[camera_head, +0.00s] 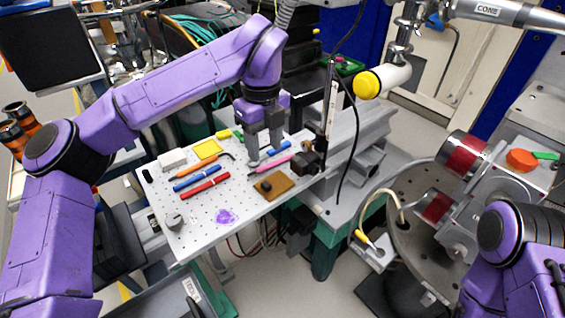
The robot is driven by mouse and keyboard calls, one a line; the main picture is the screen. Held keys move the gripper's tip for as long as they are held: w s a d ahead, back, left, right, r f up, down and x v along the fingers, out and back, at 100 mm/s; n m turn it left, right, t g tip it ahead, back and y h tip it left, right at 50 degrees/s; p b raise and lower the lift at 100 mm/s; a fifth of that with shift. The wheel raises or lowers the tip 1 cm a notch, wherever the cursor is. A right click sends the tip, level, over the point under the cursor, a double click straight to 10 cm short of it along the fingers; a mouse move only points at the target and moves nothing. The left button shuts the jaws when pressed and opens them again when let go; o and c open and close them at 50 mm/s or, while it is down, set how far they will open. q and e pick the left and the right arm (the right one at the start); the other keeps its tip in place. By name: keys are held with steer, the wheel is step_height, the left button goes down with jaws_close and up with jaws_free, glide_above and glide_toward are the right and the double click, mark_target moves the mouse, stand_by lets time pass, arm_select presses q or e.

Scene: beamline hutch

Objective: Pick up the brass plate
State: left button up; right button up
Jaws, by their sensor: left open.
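The brass plate (283,184) lies flat on the white perforated board (200,222), near the board's right edge. It is a brownish-gold square with a small dark knob on its left part. My left gripper (264,157) points down over the board, just behind the plate in the picture. Its fingers are apart and hold nothing that I can see. The exact height of its fingertips above the board is hard to tell. My right arm shows at the lower right, but its gripper is out of view.
A pink tool (272,165) lies between the gripper and plate. Red (205,186) and blue (197,178) tools, an orange tool (195,167), a yellow square (208,149) and a purple item (226,216) share the board. A black block (307,163) stands at its right edge.

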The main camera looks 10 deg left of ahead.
mark_target(267, 185)
arm_select(q)
steer(key=f, duration=0.1)
steer(key=s+f, duration=0.1)
steer(key=f, duration=0.2)
steer(key=shift+s, duration=0.4)
steer(key=f, duration=0.5)
steer(key=shift+w+d+f+p, duration=0.3)
steer(key=shift+p, duration=0.05)
steer(key=shift+s+f, duration=0.1)
steer(key=shift+s, duration=0.05)
jaws_close()
